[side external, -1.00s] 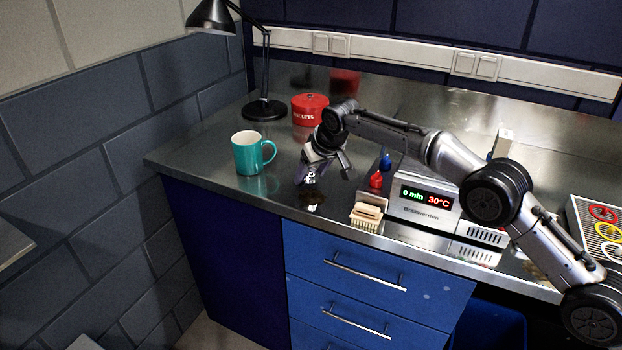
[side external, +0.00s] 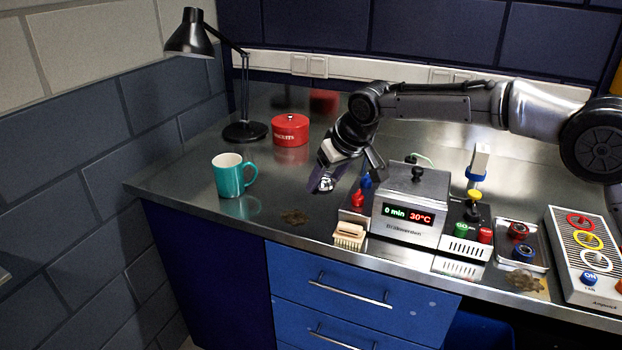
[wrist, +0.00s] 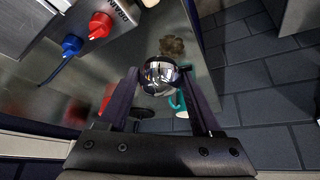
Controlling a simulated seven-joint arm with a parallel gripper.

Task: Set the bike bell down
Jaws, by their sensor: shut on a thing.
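The bike bell (side external: 326,184) is a small shiny chrome dome. My gripper (side external: 324,178) is shut on it, pointing down over the metal worktop (side external: 270,195), to the left of the grey device. In the wrist view the bell (wrist: 160,72) sits between the two dark fingers of my gripper (wrist: 160,84). The bell looks raised off the worktop, but how high I cannot tell. The fingers hide part of the bell in the side view.
A brown stain (side external: 295,217) lies in front-left of the bell. A teal mug (side external: 230,178), red tin (side external: 290,130) and black lamp (side external: 245,130) stand left and behind. A brush (side external: 349,236) and the grey device (side external: 410,205) stand right. The worktop between mug and stain is bare.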

